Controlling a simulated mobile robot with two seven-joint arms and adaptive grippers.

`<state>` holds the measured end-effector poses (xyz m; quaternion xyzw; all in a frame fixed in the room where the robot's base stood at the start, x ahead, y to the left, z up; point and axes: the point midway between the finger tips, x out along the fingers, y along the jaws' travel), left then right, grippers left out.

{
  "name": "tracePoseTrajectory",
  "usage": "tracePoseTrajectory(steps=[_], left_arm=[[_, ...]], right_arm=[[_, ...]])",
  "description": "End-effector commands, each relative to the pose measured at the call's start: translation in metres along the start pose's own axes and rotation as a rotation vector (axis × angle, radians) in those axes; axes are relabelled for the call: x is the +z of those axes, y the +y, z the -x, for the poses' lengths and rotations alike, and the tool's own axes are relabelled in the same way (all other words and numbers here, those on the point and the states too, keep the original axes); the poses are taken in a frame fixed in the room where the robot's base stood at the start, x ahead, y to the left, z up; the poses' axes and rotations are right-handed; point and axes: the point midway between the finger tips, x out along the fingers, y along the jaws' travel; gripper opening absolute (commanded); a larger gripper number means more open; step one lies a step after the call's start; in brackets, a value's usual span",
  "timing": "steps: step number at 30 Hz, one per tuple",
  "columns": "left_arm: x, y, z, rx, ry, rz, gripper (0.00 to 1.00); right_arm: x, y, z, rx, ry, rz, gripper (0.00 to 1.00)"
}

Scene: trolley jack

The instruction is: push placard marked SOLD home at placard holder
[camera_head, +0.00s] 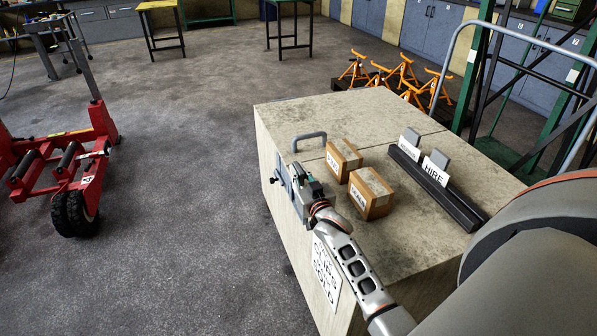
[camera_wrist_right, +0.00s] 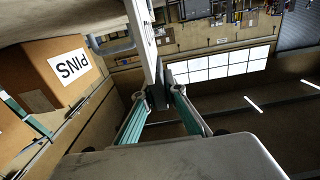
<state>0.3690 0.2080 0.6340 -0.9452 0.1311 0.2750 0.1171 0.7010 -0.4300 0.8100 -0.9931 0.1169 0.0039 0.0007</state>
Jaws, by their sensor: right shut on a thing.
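The black placard holder (camera_head: 436,186) lies along the right part of the bench top. Two placards stand in it: one marked HIRE (camera_head: 435,171) and one farther back (camera_head: 408,146) with lettering too small to read. My right gripper (camera_head: 302,181) is at the left edge of the bench, apart from the holder. It is shut on a thin pale placard (camera_wrist_right: 149,42), seen nearly edge-on between the teal fingers (camera_wrist_right: 157,97) in the wrist view. Its wording cannot be read, and the fingers hide its lower part. My left gripper is not in view.
Two cardboard boxes (camera_head: 343,160) (camera_head: 371,194) stand between my right gripper and the holder. A grey handle (camera_head: 309,137) rises from the bench top (camera_head: 340,112). A notice (camera_head: 326,274) is on the bench side. Orange stands (camera_head: 405,72) are behind.

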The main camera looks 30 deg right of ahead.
Motion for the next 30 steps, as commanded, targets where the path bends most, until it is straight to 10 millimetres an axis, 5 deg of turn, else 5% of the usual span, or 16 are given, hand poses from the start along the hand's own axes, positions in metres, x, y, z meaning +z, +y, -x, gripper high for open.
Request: tracePoseTrajectory(steps=[30], left_arm=[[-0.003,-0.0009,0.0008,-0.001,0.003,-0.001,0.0]], right_arm=[[0.0019,-0.0001,0.0001,0.0,0.001,0.0,0.0]])
